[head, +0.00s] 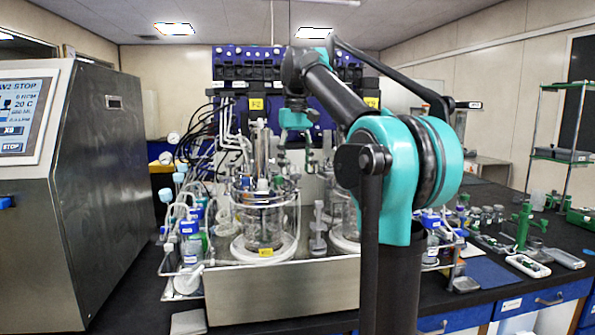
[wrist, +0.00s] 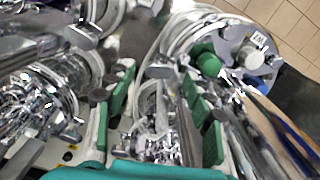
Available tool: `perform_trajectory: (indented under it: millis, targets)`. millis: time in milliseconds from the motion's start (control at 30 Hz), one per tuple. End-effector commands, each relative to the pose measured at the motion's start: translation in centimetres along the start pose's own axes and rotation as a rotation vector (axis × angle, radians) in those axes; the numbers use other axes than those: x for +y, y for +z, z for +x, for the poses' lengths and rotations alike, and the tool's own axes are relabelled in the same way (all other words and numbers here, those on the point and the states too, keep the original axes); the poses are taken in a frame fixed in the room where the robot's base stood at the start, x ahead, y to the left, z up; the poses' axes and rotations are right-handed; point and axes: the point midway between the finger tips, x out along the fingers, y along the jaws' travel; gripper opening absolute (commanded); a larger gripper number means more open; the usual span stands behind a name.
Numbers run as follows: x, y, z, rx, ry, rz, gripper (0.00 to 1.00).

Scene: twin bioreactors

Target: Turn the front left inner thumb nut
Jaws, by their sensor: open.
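The left bioreactor vessel (head: 265,222) is a glass jar with a metal head plate and a ring frame. The right vessel (head: 345,218) is partly hidden by my arm. My gripper (head: 296,163) hangs open and pointing down, over the area between the vessel tops. In the wrist view my gripper (wrist: 158,100) shows its green-padded fingers spread, with nothing held between them. Several grey thumb nuts show there: one upper left (wrist: 84,36) and one near the middle (wrist: 159,71), beyond the fingertips. I cannot tell which is the front left inner one.
A steel cabinet with a screen (head: 105,180) stands at the left. Tubes and bottles (head: 190,235) crowd the left vessel's side. A green stand (head: 524,225) and small items occupy the black bench at right.

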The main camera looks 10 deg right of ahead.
Motion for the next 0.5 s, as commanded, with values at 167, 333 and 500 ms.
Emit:
perform_trajectory:
  millis: [167,333,500]
  targets:
    - [0.04,-0.30,1.22,0.000,0.000,0.000,0.53]
    - [0.05,-0.36,1.44,0.000,0.000,0.000,0.53]
    - [0.05,-0.35,1.41,0.000,0.000,0.000,0.49]
